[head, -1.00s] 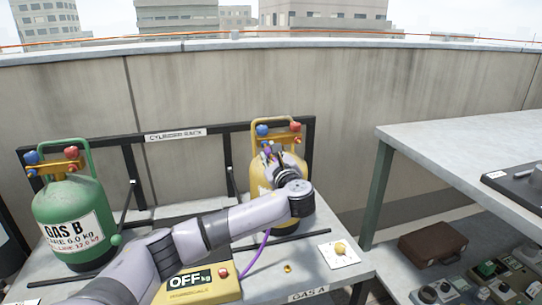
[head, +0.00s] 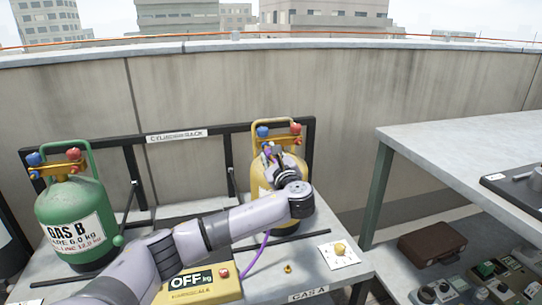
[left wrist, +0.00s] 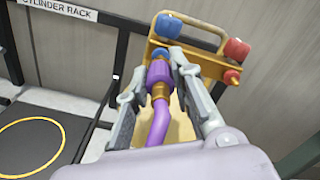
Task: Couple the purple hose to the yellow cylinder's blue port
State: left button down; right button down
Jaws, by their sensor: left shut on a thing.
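The yellow cylinder (head: 261,173) stands in the rack, mostly behind my left arm. Its manifold has a blue knob (left wrist: 167,25) and a red knob (left wrist: 237,50). The blue port (left wrist: 160,52) is below the blue knob, and the red port (left wrist: 232,76) is below the red one. My left gripper (head: 270,151) is shut on the purple hose (left wrist: 158,72) at its end fitting. In the left wrist view the fitting is in line with the blue port and appears to meet it; I cannot tell whether it is locked. My right gripper is not in view.
A green GAS B cylinder (head: 75,222) stands at the left. A yellow scale (head: 198,285) reading OFF, a small brass piece (head: 288,268) and a white plate with a yellow knob (head: 339,250) are at the front. A grey table (head: 462,150) stands at the right.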

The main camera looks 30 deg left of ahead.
pick_arm(q)
jog(key=shift+w+a, duration=0.45)
jog(key=shift+a, duration=0.1)
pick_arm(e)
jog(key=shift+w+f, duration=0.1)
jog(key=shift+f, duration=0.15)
pick_arm(q)
jog(key=shift+w+a, duration=0.15)
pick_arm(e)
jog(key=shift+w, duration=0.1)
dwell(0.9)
pick_arm(q)
jog(key=shift+w+a+p, duration=0.15)
jog(key=shift+p, duration=0.15)
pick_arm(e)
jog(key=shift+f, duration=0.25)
pick_arm(q)
jog(key=shift+a, duration=0.1)
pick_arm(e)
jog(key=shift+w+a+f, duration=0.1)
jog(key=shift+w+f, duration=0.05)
pick_arm(q)
jog(key=shift+w, duration=0.1)
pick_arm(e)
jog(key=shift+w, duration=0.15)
